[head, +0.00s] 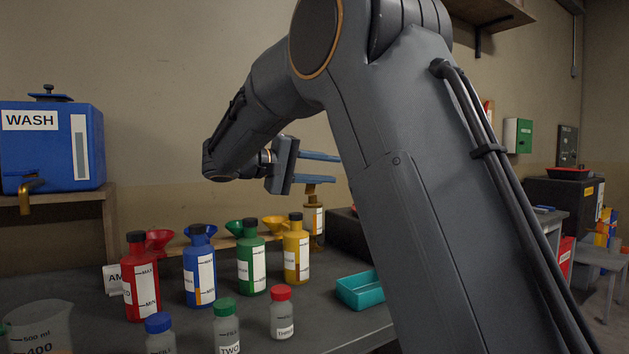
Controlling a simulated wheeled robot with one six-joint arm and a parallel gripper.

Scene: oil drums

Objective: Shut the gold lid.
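My gripper (335,169) is above the back of the bench, left of my upper arm. Its two blue fingers point right with a gap between them, and I see nothing held; their tips run up to the arm's edge. Just below the lower finger is a small gold-brown top (317,188) on an amber container (313,217) with a white label. I cannot tell whether this top is the gold lid, or whether the finger touches it. A yellow-gold bottle (303,242) with a black cap stands in front. No clearly open gold lid shows; my arm hides part of the bench.
Red (134,262), blue (191,257) and green (243,253) bottles stand in a row, with coloured funnels behind. Several small capped jars and a beaker (38,328) are in front. A teal tray (361,290) lies beside my arm. A blue WASH tank (58,158) stands left.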

